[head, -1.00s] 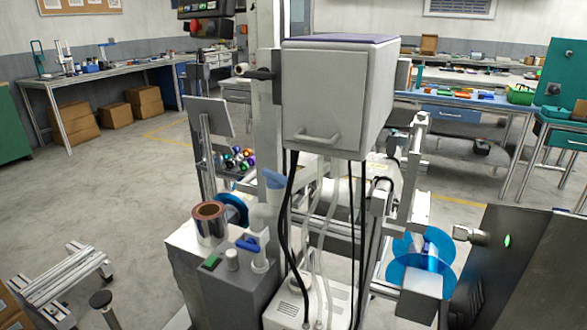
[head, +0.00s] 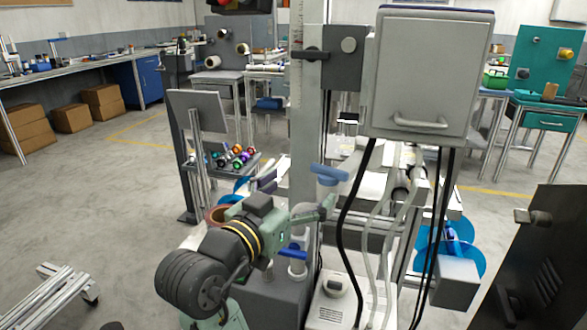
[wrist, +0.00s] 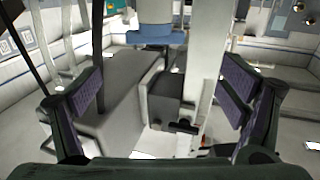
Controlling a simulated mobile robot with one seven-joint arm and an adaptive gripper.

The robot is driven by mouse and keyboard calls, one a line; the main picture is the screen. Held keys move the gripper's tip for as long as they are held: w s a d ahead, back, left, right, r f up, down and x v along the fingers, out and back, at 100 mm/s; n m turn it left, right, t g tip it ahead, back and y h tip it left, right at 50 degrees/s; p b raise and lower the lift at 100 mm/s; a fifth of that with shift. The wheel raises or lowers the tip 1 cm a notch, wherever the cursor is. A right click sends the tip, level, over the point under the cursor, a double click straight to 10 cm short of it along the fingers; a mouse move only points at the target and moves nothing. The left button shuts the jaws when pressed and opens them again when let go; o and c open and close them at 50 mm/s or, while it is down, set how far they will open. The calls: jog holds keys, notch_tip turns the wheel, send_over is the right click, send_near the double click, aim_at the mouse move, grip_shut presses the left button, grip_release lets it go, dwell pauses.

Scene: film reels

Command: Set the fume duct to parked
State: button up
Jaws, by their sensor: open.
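What looks like the fume duct's blue handle (head: 328,175) sits on a pale fitting beside the white column (head: 308,120) in the head view. I cannot tell for sure that this is the duct, or which position it is set to. A second blue handle (head: 292,253) is lower down on a short white pipe. My gripper (head: 325,210) reaches in from the left, just below the upper handle. In the wrist view my jaws (wrist: 162,78) are apart and empty. A blue band (wrist: 155,35) on a white part shows ahead, not between the jaws.
A grey cabinet (head: 424,75) with dark hanging cables stands right of the column. A copper-coloured roll (head: 218,214) is partly hidden behind my arm. A tilted grey panel (head: 200,110) is at left, blue reels (head: 452,250) at right. A dark box (wrist: 172,100) with a black knob shows between the jaws.

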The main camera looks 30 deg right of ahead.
aim_at(328, 170)
jog(key=x, duration=0.3)
jog(key=p+x, duration=0.1)
jog(key=x, duration=0.3)
jog(key=p+x, duration=0.1)
jog(key=x, duration=0.3)
jog(key=shift+s+d+f, duration=0.1)
jog(key=shift+s+d, duration=0.05)
jog(key=shift+s, duration=0.2)
jog(key=c, duration=1.7)
